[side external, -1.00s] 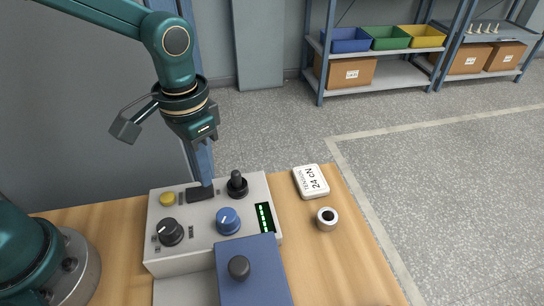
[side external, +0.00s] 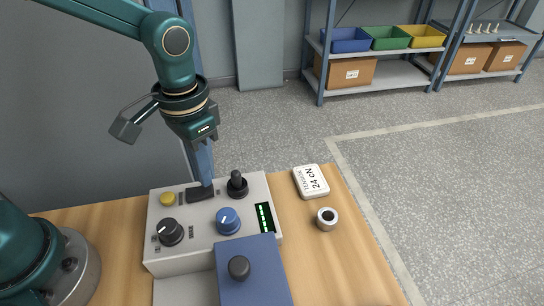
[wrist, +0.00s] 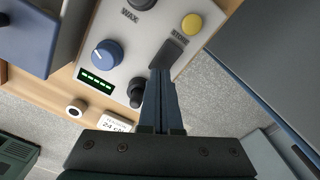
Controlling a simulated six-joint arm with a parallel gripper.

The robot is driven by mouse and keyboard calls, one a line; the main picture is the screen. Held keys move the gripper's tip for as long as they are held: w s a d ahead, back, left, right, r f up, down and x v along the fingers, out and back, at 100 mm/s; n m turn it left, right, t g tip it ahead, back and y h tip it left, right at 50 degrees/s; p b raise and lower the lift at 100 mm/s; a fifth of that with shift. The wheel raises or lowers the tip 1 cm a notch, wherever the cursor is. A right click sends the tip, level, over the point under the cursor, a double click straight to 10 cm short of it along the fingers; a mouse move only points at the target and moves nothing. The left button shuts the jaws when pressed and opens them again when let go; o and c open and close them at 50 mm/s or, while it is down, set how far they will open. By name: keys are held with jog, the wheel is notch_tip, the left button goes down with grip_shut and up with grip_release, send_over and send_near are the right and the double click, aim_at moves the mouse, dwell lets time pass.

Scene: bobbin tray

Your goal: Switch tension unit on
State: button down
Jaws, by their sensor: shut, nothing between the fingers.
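The tension unit is a light grey control box (side external: 259,186) on the wooden table. On its top are a black rocker switch (side external: 197,196), a yellow button (side external: 167,199), a black knob (side external: 171,231), a blue knob (side external: 228,220), a black upright lever (side external: 237,182) and a display (side external: 264,217) with lit green marks. My gripper (side external: 206,181) is shut and empty, pointing down with its tips at the rocker switch. In the wrist view the fingertips (wrist: 162,74) meet or nearly meet the rocker switch (wrist: 168,52); I cannot tell if they touch it.
A blue block (side external: 255,275) with a black knob (side external: 239,267) stands in front of the box. A white card reading 24 cN (side external: 311,181) and a small white ring (side external: 327,218) lie to the right. Shelves with bins are far behind.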

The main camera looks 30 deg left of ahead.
jog(key=shift+f, duration=0.95)
dwell(0.4)
jog(key=shift+r, duration=3.55)
jog(key=shift+r, duration=0.1)
notch_tip(320, 180, up, 4)
jog(key=n+t, duration=0.1)
jog(key=t, duration=0.1)
send_over(194, 186)
jog(key=s+a+n+t, duration=0.2)
jog(key=s+a+t, duration=0.1)
jog(key=s, duration=0.5)
jog(key=shift+s+a+t, duration=0.3)
jog(key=shift+s+a, duration=0.1)
jog(key=shift+a, duration=0.45)
